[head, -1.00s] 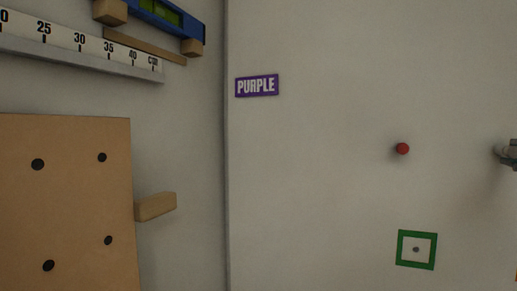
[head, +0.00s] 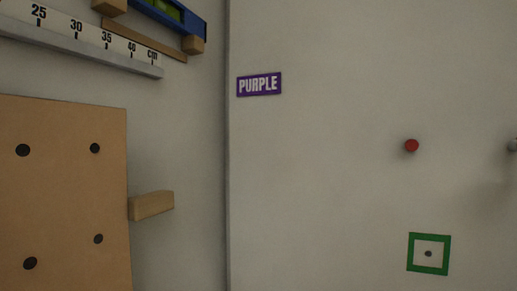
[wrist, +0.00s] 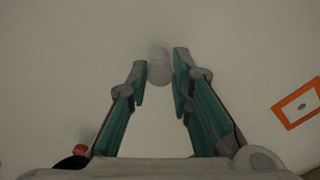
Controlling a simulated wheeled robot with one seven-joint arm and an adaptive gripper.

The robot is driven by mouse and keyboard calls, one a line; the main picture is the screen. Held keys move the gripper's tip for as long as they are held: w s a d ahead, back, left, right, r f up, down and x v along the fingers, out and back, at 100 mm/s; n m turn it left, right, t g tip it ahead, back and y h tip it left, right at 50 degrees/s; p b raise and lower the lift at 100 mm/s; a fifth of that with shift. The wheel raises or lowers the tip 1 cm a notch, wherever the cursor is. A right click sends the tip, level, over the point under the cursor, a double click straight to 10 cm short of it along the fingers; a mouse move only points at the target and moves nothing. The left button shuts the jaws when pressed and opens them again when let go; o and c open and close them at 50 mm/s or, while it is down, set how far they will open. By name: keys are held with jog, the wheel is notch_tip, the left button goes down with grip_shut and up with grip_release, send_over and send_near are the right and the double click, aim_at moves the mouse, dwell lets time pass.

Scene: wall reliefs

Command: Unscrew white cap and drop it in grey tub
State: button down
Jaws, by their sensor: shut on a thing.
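In the wrist view my gripper (wrist: 160,68) has its two teal-padded fingers closed about a pale, rounded white cap (wrist: 159,72). The cap sits between the fingertips in front of a pale wall. The picture is dim, so I cannot tell whether the cap is still on its thread or clear of it. The grey tub is not in either view. My gripper is not clearly seen in the head view.
The head view shows a red knob (head: 411,146), a green-framed square (head: 428,254), a PURPLE sign (head: 259,85), a brown board (head: 70,190) and a jutting wooden block (head: 152,205). A small grey thing (head: 513,146) is cut off at the right edge. An orange-framed square (wrist: 300,104) shows in the wrist view.

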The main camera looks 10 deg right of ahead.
jog(key=c, duration=1.7)
grip_release()
jog(key=m+p, duration=0.2)
jog(key=m, duration=0.5)
jog(key=m+p, duration=0.2)
jog(key=m, duration=0.5)
jog(key=m+p, duration=0.2)
jog(key=m, duration=0.4)
jog(key=shift+f+m+p, duration=0.4)
jog(key=shift+c, duration=0.5)
